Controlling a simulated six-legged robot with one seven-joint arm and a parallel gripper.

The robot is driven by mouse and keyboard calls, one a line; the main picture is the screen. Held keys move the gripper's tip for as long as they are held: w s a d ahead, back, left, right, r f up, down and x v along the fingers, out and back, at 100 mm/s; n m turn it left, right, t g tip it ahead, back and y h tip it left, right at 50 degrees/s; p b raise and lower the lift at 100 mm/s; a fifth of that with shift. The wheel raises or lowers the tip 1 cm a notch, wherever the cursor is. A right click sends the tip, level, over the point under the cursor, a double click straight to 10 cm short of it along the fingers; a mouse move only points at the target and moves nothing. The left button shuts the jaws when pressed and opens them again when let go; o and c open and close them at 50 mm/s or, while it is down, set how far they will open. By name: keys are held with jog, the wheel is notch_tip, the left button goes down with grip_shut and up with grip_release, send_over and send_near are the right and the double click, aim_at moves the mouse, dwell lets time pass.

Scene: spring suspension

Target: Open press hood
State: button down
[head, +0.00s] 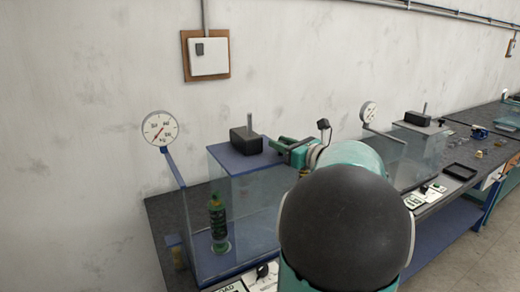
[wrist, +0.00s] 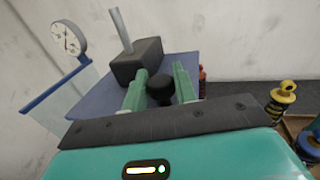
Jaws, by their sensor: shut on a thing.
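The near press hood is a clear box with a blue top (head: 228,157), standing on the dark bench. Its blue top also shows in the wrist view (wrist: 88,104), tilted in the picture. My gripper (head: 282,144) reaches the right edge of this top. In the wrist view its two green fingers (wrist: 160,76) are shut on a round black knob (wrist: 160,92) at the hood's edge. The head view does not show the knob clearly. A green cylindrical part (head: 217,218) stands upright behind the hood's clear wall. My arm hides the hood's lower right side.
A black block (head: 245,141) with an upright rod sits on the blue top. A dial gauge (head: 160,128) stands at its left on a blue post. A second clear press (head: 405,150) is farther right. Yellow (wrist: 284,92) and blue (wrist: 310,145) parts lie right in the wrist view.

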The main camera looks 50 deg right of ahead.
jog(key=s+d, duration=0.2)
jog(key=d, duration=0.5)
jog(key=shift+d, duration=0.35)
jog(key=shift+s, duration=0.1)
jog(key=c, duration=1.1)
grip_release()
jog(key=s, duration=1.4)
jog(key=shift+a, duration=0.2)
